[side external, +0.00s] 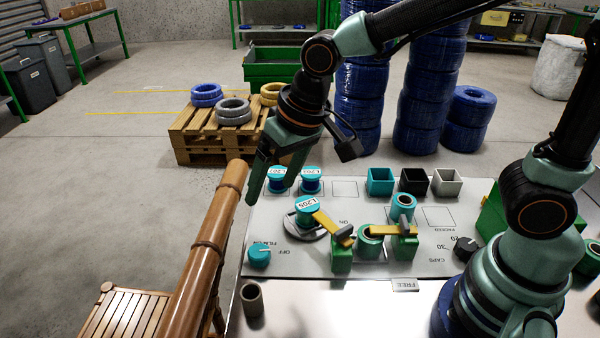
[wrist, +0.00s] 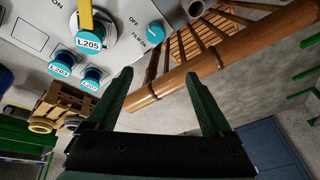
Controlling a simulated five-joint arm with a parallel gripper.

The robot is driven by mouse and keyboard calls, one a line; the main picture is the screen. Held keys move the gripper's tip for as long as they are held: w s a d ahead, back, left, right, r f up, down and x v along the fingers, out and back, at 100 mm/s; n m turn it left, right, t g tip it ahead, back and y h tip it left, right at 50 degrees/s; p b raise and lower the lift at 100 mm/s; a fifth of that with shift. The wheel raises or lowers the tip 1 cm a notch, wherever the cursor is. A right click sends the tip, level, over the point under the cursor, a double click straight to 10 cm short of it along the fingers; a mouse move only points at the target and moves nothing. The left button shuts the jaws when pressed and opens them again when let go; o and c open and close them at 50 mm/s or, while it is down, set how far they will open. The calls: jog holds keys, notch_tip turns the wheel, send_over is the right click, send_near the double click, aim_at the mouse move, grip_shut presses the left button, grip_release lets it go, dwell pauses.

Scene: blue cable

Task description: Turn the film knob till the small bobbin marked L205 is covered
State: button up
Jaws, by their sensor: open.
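The film knob (side external: 259,257) is a small turquoise dial with a white mark, at the panel's front left corner beside the words FILM and OFF. It also shows in the wrist view (wrist: 154,36), ahead of the fingers. I cannot tell its exact setting. The small bobbin marked L205 (side external: 308,214) stands upright on a round grey turntable (side external: 296,229); its turquoise labelled top is visible, also in the wrist view (wrist: 90,40). A yellow arm (side external: 328,225) reaches to it. My gripper (side external: 270,188) is open and empty, above and behind the knob, touching nothing.
Two similar labelled bobbins (side external: 277,180) (side external: 311,180) stand at the panel's back left. A brown bamboo rail (side external: 205,250) runs close along the left, near my fingers. Square bins (side external: 413,181) stand at the back. A grey-brown cup (side external: 251,300) stands in front of the knob.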

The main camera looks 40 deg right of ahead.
jog(key=w+m+g, duration=0.1)
jog(key=m, duration=0.6)
jog(key=m+g+h, duration=0.2)
jog(key=m+g, duration=0.1)
jog(key=m, duration=1.3)
send_over(260, 250)
notch_tip(260, 250, down, 5)
notch_tip(260, 250, down, 12)
jog(key=shift+f, duration=0.1)
grip_shut()
jog(key=shift+m, duration=0.3)
